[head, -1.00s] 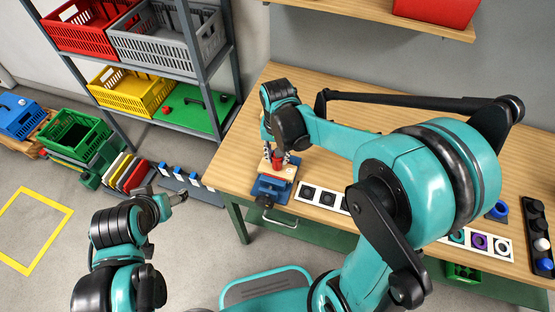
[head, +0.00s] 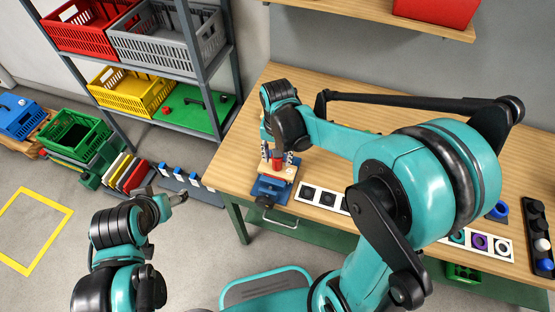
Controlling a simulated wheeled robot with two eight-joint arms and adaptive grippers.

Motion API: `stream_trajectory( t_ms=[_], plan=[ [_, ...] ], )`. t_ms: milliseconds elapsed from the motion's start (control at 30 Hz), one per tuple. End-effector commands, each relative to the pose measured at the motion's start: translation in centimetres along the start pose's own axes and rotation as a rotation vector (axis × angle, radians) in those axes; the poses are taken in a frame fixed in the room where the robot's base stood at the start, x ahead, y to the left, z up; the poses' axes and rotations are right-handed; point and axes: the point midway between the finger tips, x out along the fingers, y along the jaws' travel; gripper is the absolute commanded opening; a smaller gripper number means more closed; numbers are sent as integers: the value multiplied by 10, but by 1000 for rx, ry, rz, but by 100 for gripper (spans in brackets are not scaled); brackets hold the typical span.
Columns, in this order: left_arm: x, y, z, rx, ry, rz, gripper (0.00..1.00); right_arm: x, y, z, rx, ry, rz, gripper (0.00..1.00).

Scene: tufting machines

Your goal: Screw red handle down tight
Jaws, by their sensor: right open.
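The red handle (head: 278,158) stands upright on the blue fixture (head: 270,190) near the table's left front corner. A pale wooden piece (head: 288,173) lies on top of the fixture. My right gripper (head: 278,155) points down over the handle with one finger on each side, and it is open. Whether the fingers touch the handle is too small to tell. My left gripper (head: 180,197) hangs over the floor, away from the table, and is too small to tell open from shut.
On the wooden table (head: 240,150), a white strip with dark round spots (head: 320,196) lies right of the fixture. A black tray (head: 537,230) is at the far right. A grey shelf with a yellow crate (head: 130,92) and a green board (head: 195,108) stands left.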

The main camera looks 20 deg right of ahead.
Motion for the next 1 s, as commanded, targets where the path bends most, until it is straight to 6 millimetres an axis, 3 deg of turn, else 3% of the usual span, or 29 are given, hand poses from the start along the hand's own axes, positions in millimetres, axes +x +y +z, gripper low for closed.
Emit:
stream_trajectory(
  t_ms=[1000],
  plan=[
    [1, 0, 1, 0, 0, 0, 70, 0, 0, 0, -1249, 0, 0, 45]
  ],
)
